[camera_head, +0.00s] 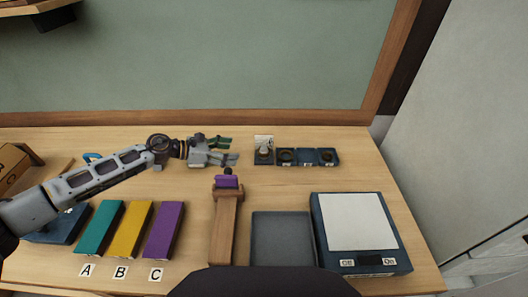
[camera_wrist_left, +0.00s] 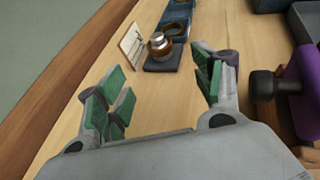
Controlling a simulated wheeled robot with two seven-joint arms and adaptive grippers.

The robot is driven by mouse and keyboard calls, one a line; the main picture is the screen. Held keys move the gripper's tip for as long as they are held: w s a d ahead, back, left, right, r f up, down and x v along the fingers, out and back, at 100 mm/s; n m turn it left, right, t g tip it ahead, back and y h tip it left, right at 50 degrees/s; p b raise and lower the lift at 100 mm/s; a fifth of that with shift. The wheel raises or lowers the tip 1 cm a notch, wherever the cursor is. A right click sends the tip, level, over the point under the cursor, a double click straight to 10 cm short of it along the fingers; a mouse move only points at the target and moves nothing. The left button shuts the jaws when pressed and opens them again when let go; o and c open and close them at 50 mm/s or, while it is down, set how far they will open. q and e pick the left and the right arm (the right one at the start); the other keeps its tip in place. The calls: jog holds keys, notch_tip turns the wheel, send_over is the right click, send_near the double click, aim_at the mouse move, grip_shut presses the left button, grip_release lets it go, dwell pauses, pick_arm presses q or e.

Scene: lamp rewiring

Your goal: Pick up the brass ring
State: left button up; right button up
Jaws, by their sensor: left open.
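My left gripper (camera_head: 231,150) is open and empty, reaching in from the left over the back of the table. In the left wrist view its green-padded fingers (camera_wrist_left: 158,80) stand wide apart. Ahead of them, apart from the fingertips, a brass-coloured ring (camera_wrist_left: 159,52) appears to sit around a silver metal piece on a dark square base. The silver piece (camera_head: 264,149) shows small in the head view, before a white card. A second brownish ring (camera_wrist_left: 175,27) lies in the blue tray beyond it; which one is the brass ring, I cannot tell for sure. My right gripper is not in view.
A wooden stand with a purple block (camera_head: 228,182) is just in front of the gripper. Teal, yellow and purple blocks (camera_head: 164,229) lie front left. A grey tray (camera_head: 281,214) and a scale (camera_head: 357,222) are front right. A green board (camera_head: 220,55) rises behind.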

pick_arm(q)
jog(key=x, duration=0.3)
jog(key=shift+d, duration=0.2)
jog(key=shift+p+x, duration=0.45)
jog(key=shift+x, duration=0.95)
jog(key=shift+w+d+f, duration=0.15)
jog(key=shift+d+f, duration=0.05)
jog(key=shift+d, duration=0.05)
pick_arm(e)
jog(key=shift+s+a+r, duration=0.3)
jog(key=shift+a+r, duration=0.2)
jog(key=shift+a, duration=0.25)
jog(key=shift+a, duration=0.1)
pick_arm(q)
jog(key=shift+d, duration=0.15)
